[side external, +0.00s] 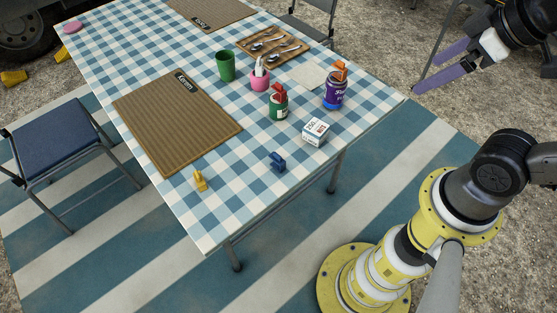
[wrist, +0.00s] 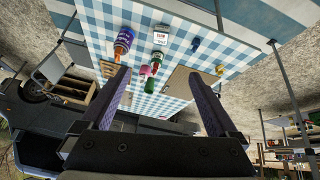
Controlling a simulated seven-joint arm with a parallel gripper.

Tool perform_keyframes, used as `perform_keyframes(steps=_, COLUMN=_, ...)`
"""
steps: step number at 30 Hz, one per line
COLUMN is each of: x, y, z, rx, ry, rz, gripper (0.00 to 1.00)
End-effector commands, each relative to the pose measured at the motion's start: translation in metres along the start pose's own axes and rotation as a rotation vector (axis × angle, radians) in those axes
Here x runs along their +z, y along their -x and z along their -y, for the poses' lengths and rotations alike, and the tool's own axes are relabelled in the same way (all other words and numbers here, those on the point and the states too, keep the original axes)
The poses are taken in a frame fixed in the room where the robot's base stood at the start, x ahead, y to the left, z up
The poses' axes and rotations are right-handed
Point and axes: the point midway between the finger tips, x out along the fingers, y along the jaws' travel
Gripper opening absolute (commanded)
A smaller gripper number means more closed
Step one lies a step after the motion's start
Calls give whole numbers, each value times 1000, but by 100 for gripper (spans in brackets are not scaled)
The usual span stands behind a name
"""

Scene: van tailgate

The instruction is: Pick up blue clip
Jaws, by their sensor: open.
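The blue clip (side external: 277,161) stands on the checked tablecloth near the table's near edge, left of a small white box. It also shows small in the wrist view (wrist: 195,44), toward the top and right of centre. My gripper (side external: 440,67) is at the upper right of the side view, beyond the table's right edge and well apart from the clip. Its two purple fingers are spread with nothing between them. In the wrist view the open fingers (wrist: 160,100) frame the table.
A yellow clip (side external: 200,180) lies left, near a brown mat (side external: 176,122). Cloth around the clip is clear.

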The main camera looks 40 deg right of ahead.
Motion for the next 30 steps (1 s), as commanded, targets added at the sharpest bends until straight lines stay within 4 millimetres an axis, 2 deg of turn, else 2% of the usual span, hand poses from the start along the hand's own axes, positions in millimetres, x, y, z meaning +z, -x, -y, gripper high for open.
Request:
perform_keyframes(steps=4, x=-37, y=3, z=-6, rx=0, ry=228, rz=-20, gripper=95)
perform_keyframes(steps=8, x=-76, y=-10, z=-6, rx=-25, ry=457, rz=0, gripper=95)
perform_keyframes(steps=11, x=-106, y=-29, z=-1, rx=-57, ry=629, rz=23, gripper=95)
perform_keyframes(steps=14, x=-134, y=-58, z=8, rx=-102, ry=804, rz=54, gripper=95)
perform_keyframes(steps=18, x=-165, y=-110, z=30, rx=-178, ry=1027, rz=101, gripper=95)
perform_keyframes(steps=23, x=-178, y=-178, z=66, rx=-281, ry=1227, rz=166, gripper=95)
perform_keyframes(steps=27, x=-169, y=-234, z=99, rx=-365, ry=1323, rz=235, gripper=95)
perform_keyframes(steps=30, x=-154, y=-263, z=117, rx=-412, ry=1350, rz=286, gripper=95)
